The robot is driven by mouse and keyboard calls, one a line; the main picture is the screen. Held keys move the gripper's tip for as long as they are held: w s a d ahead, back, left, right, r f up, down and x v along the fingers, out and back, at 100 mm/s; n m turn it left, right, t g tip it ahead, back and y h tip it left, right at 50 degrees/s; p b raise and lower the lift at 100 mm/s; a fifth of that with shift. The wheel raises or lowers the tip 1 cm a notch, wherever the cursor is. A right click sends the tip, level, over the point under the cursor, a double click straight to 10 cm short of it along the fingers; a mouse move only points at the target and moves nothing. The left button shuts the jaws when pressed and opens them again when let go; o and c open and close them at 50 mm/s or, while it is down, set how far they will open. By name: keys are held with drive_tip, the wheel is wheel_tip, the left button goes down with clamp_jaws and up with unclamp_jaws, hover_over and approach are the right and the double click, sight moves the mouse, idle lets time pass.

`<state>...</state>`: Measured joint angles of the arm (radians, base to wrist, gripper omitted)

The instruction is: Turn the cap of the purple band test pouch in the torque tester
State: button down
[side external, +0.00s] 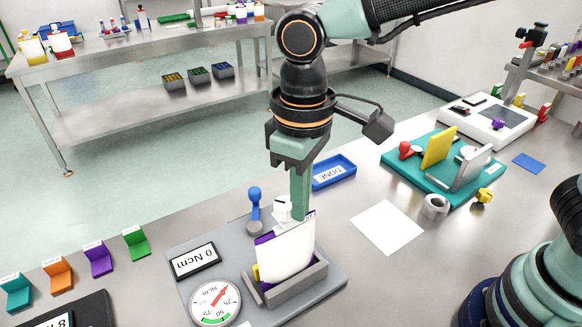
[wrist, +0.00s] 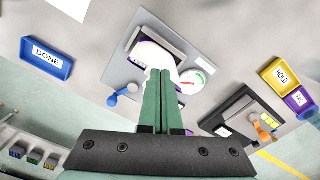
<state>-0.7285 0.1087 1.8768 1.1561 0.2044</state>
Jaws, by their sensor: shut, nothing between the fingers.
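The test pouch (side external: 285,252), white with a purple edge, stands upright in the grey holder (side external: 297,287) of the torque tester (side external: 185,262). The pouch also shows in the wrist view (wrist: 150,54), partly behind my fingers. My gripper (side external: 299,216) is shut and empty, pointing down just behind the top of the pouch. Its fingers (wrist: 165,72) lie together over the pouch in the wrist view. I cannot make out the cap, nor whether my fingertips touch the pouch. The tester has a round dial (side external: 215,302) with a red needle and a display (side external: 195,261) reading 0 Ncm.
A blue lever (side external: 254,207) stands on the tester beside my gripper. A blue DONE tray (side external: 333,172) lies behind. A white sheet (side external: 387,228), a grey ring (side external: 435,207) and a teal fixture (side external: 400,160) are to the right. Coloured holders (side external: 98,258) stand at the left.

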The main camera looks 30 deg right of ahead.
idle(0.4)
wheel_tip(320, 180, up, 6)
drive_tip(key=shift+s+d, duration=0.15)
drive_tip(key=shift+s, duration=0.2)
idle(0.5)
wheel_tip(320, 180, down, 6)
drive_tip(key=shift+d, duration=0.3)
idle(0.6)
drive_tip(key=shift+w+a, duration=0.35)
drive_tip(key=shift+w, duration=0.05)
idle(1.2)
drive_tip(key=shift+a, duration=0.15)
idle(0.4)
